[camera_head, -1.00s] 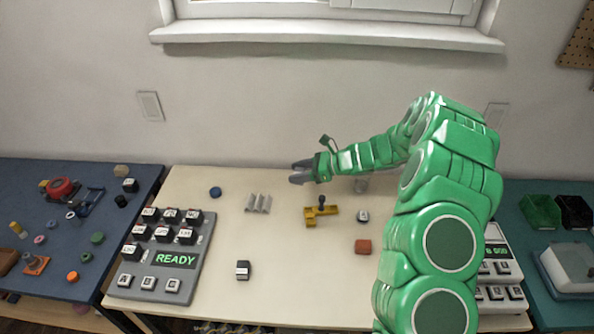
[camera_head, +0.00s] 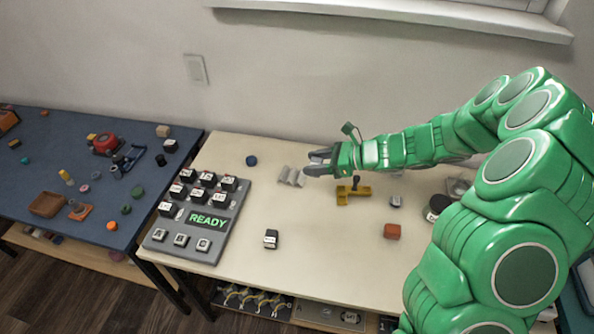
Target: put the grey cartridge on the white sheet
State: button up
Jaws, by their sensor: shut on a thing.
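My gripper (camera_head: 318,162) is at the end of the green arm, above the back middle of the cream table (camera_head: 265,203). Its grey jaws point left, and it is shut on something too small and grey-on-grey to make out. I cannot pick out the grey cartridge for certain. A grey ridged piece (camera_head: 292,176) lies on the table just left of and below the jaws. I see no white sheet in this view.
A grey keypad panel reading READY (camera_head: 208,221) is at the left. A black-and-white key block (camera_head: 271,239), a yellow fixture (camera_head: 352,194), a red-brown block (camera_head: 392,231) and a blue disc (camera_head: 252,160) are around. A blue table (camera_head: 90,215) with small parts stands left.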

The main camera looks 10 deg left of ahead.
jog(key=s+a, duration=0.3)
send_over(291, 173)
jog(key=f, duration=0.8)
jog(key=shift+s+d+f, duration=0.1)
jog(key=shift+s+d, duration=0.1)
jog(key=shift+w+a+f, duration=0.15)
jog(key=shift+w+f, duration=0.1)
jog(key=shift+f, duration=1.65)
jog(key=o, duration=1)
jog(key=shift+f, duration=0.1)
